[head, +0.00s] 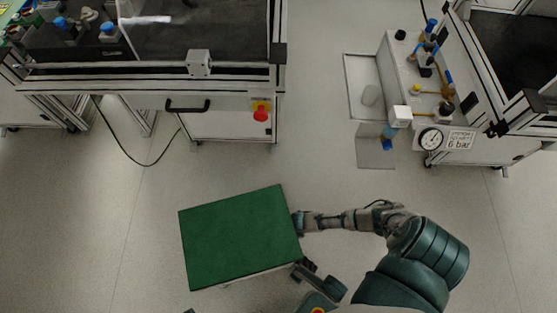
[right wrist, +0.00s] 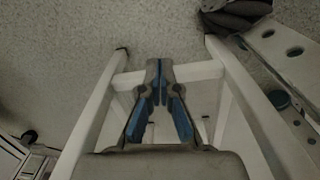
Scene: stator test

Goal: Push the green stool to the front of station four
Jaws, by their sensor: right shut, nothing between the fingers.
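The green stool (head: 240,238) stands on the floor in the lower middle of the head view, its flat top turned slightly. My right gripper (head: 298,222) is at the stool's right edge, and its tips are partly hidden there; I cannot tell whether they touch. In the right wrist view, my right gripper (right wrist: 158,85) is shut and empty, with the stool's white legs and crossbar (right wrist: 195,71) around it. A dark jointed part of mine lies by the stool's near right corner. I cannot make out my left gripper.
A workstation with a red stop button (head: 261,111) and black handle stands beyond the stool. Another station with a pressure gauge (head: 430,139) marked 6 bar stands at the upper right. A black cable (head: 140,163) lies on the floor at the left. Floor between stool and workstation is clear.

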